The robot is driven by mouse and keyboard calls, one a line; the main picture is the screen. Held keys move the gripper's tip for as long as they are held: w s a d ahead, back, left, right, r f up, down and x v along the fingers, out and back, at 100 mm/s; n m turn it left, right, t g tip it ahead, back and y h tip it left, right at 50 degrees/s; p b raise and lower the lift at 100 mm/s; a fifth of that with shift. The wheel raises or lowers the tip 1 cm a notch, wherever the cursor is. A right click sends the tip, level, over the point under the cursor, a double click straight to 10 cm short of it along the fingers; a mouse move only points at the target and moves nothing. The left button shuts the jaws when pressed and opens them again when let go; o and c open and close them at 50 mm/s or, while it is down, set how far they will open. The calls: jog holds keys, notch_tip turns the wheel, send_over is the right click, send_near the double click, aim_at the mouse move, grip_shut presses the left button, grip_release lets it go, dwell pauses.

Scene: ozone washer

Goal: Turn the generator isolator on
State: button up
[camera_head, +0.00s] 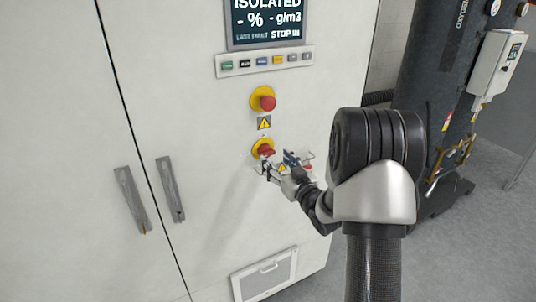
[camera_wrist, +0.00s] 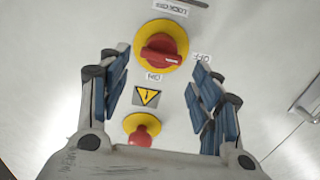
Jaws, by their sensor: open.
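The generator isolator (camera_wrist: 160,50) is a red rotary handle on a yellow round plate on the cabinet front. In the wrist view its handle lies roughly sideways, with its marked end towards the OFF label (camera_wrist: 202,57) at the right; the ON label (camera_wrist: 153,77) is below. In the head view the isolator (camera_head: 264,148) is partly hidden by my gripper (camera_head: 276,168). In the wrist view my gripper (camera_wrist: 159,68) is open and empty, its blue-padded fingers spread on either side of the isolator. I see no contact with the handle.
A red emergency stop button (camera_head: 264,101) on a yellow base is above the isolator; a warning label (camera_head: 264,123) lies between them. The display (camera_head: 266,20) reads ISOLATED, above a button row (camera_head: 265,61). A dark tank (camera_head: 436,70) stands at the right.

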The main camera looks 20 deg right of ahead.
aim_at(269, 153)
jog(key=w, duration=0.6)
jog(key=shift+w+a, duration=0.1)
jog(key=shift+a, duration=0.05)
jog(key=shift+c, duration=0.2)
jog(key=c, duration=0.9)
jog(key=shift+o, duration=0.2)
